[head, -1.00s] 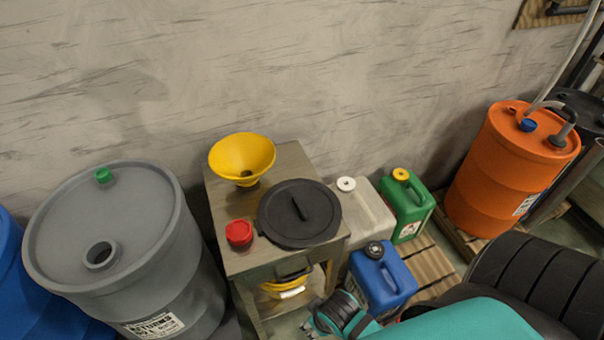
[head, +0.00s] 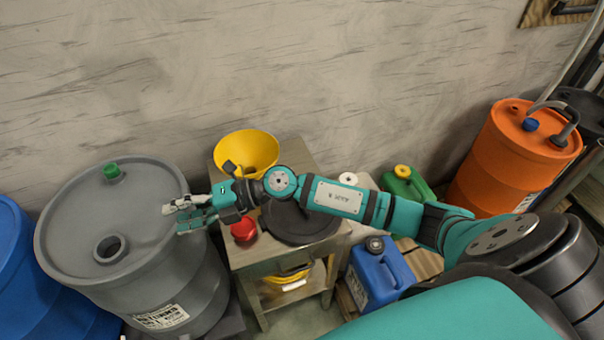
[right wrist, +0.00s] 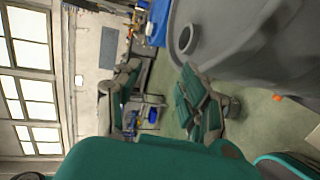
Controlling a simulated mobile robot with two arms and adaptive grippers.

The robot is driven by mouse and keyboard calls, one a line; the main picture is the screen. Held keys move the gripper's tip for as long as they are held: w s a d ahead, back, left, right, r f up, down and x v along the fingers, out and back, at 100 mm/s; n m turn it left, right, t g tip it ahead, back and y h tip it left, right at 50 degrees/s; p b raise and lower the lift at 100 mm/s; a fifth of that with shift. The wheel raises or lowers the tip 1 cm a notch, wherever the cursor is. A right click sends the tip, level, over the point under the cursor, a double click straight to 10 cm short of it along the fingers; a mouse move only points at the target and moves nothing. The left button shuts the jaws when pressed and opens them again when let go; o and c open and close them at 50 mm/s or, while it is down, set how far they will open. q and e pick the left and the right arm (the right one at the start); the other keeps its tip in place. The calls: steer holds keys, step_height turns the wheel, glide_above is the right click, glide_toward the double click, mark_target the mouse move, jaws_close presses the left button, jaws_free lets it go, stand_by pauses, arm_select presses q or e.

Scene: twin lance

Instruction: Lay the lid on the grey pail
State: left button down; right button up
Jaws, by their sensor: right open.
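A black round lid (head: 302,232) with a bar handle lies flat on the top of a metal stand. My right arm crosses above it and hides its back part and handle. A large grey drum (head: 60,232) stands left of the stand, with a green cap and an open round hole on top; I see no separate grey pail. My right gripper (head: 184,216) is open and empty, at the drum's right rim in the head view; whether it touches cannot be told. It also shows open in the right wrist view (right wrist: 160,98), beside the drum (right wrist: 245,45). My left gripper is not in view.
The metal stand (head: 244,258) also bears a yellow funnel (head: 250,150) and a red cap (head: 244,230). A blue can (head: 378,275), a green can (head: 408,185) and an orange drum (head: 508,165) stand to the right. A blue drum (head: 20,270) is at far left.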

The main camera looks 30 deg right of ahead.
steer(key=d+f+n+g+h, duration=0.35)
steer(key=d+f+h, duration=0.4)
steer(key=d, duration=0.45)
steer(key=d+f+m+g+h, duration=0.15)
steer(key=d+h, duration=0.55)
steer(key=d, duration=1.1)
steer(key=shift+g, duration=0.4)
steer(key=f+b, duration=0.2)
steer(key=f, duration=0.1)
steer(key=f+b, duration=0.2)
steer(key=f, duration=0.1)
steer(key=w+f+b, duration=0.1)
steer(key=f+b, duration=0.2)
steer(key=f, duration=0.1)
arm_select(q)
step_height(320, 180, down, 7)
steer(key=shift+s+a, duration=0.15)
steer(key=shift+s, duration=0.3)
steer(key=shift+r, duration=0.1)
arm_select(e)
steer(key=shift+r, duration=0.1)
jaws_close()
